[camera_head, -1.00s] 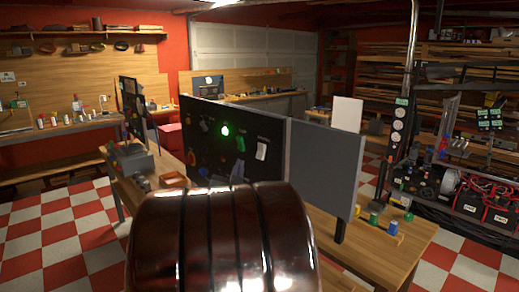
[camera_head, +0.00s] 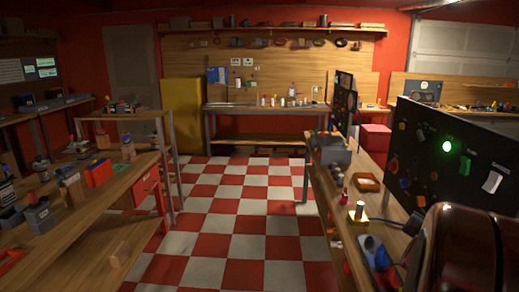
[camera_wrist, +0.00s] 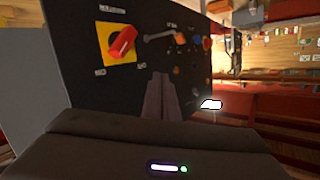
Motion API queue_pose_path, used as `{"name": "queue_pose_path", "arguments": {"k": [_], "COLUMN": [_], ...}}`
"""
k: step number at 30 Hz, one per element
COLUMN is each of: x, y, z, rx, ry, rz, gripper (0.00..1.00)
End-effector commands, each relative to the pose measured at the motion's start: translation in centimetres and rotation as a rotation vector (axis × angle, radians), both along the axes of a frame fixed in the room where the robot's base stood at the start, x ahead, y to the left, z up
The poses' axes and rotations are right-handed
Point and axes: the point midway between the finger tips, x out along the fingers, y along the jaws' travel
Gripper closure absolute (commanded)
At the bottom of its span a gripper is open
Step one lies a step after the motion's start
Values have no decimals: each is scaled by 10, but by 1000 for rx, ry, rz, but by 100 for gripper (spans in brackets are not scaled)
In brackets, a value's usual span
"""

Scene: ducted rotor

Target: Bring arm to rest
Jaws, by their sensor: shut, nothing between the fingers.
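My gripper (camera_wrist: 160,78) shows in the wrist view with its two fingers together, shut and empty. It is in front of a dark control panel (camera_wrist: 75,85), apart from it as far as I can tell. A red rotary switch (camera_wrist: 122,42) on a yellow plate is on that panel, up and left of the fingertips. In the head view, a glossy dark red part of my arm fills the lower right corner; my fingers are hidden there. The dark panel with a green light (camera_head: 447,146) stands behind that part.
A workbench (camera_head: 345,240) with a grey box (camera_head: 335,156), an orange tray (camera_head: 367,183) and small parts runs along the right. A cluttered bench (camera_head: 100,205) stands at left. The checkered floor (camera_head: 235,215) between them is mostly clear. A yellow cabinet (camera_head: 182,115) stands at the back.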

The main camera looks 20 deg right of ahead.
Motion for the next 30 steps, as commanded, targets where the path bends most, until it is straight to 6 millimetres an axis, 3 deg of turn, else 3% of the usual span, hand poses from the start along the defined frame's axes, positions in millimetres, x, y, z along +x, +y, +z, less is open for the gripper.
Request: {"name": "queue_pose_path", "arguments": {"k": [3, 8, 15, 23, 30], "x": [6, 22, 42, 43, 22], "y": [22, 67, 157, 272, 367], "z": [-27, -54, -81, -94, -93], "rx": [111, 243, 406, 530, 576], "ry": [70, 171, 336, 545, 734], "rz": [54, 154, 334, 554, 741], "gripper": [100, 100, 100, 100, 100]}}
